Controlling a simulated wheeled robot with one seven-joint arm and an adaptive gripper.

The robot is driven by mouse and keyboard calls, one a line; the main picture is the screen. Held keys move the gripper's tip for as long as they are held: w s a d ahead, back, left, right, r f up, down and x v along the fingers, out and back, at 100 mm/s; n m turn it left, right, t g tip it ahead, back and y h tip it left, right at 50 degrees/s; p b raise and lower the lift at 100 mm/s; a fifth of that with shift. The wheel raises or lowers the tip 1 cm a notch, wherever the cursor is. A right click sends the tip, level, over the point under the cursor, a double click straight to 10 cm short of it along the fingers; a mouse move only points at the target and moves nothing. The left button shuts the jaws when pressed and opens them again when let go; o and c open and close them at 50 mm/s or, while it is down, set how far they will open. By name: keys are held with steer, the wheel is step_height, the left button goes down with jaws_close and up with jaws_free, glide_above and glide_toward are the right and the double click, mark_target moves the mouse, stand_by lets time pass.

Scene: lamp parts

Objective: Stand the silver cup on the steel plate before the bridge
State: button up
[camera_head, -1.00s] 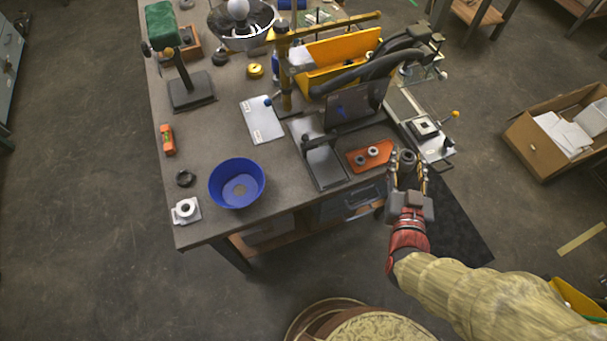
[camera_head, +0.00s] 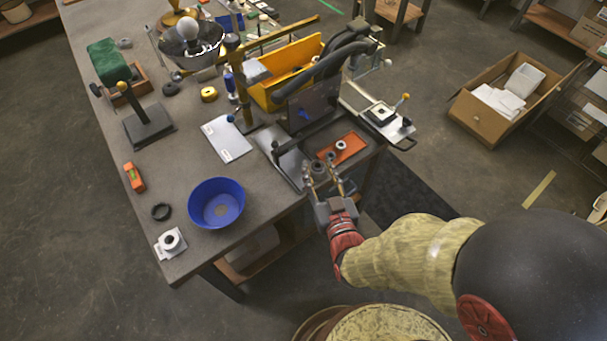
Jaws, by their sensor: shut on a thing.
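My gripper (camera_head: 322,172) is shut on a small grey metallic cup (camera_head: 318,167) with a dark opening, seemingly the silver cup. It holds it near the front edge of the workbench, beside the right side of the steel plate (camera_head: 292,166). Whether the cup's underside touches anything cannot be told. The steel plate is a narrow grey strip running toward the bench's front edge. A dark bridge-like bar (camera_head: 325,127) crosses over it, with a dark upright panel (camera_head: 308,108) above.
An orange plate (camera_head: 352,148) bearing small ring-like parts (camera_head: 341,146) lies just right of the cup. A blue bowl (camera_head: 216,203) stands left on the bench. A white card (camera_head: 226,139) lies left of the steel plate. A yellow bin (camera_head: 285,85) stands behind.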

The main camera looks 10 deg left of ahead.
steer(key=w+a+f+b, duration=0.1)
steer(key=f, duration=0.1)
steer(key=w+a+f+b, duration=0.1)
steer(key=w+a+f, duration=0.1)
steer(key=w+a+f+b, duration=0.1)
steer(key=w+f, duration=0.1)
steer(key=f, duration=0.1)
steer(key=shift+w+a+f, duration=0.1)
steer(key=shift+w+a, duration=0.1)
steer(key=shift+a, duration=0.2)
steer(key=shift+f+b, duration=0.75)
steer(key=shift+f, duration=0.55)
steer(key=shift+f, duration=0.2)
steer(key=o, duration=1.2)
steer(key=shift+c, duration=0.2)
steer(key=shift+r, duration=0.25)
steer(key=p+v, duration=0.2)
steer(key=v, duration=1)
steer(key=shift+p, duration=0.35)
steer(key=shift+f, duration=0.15)
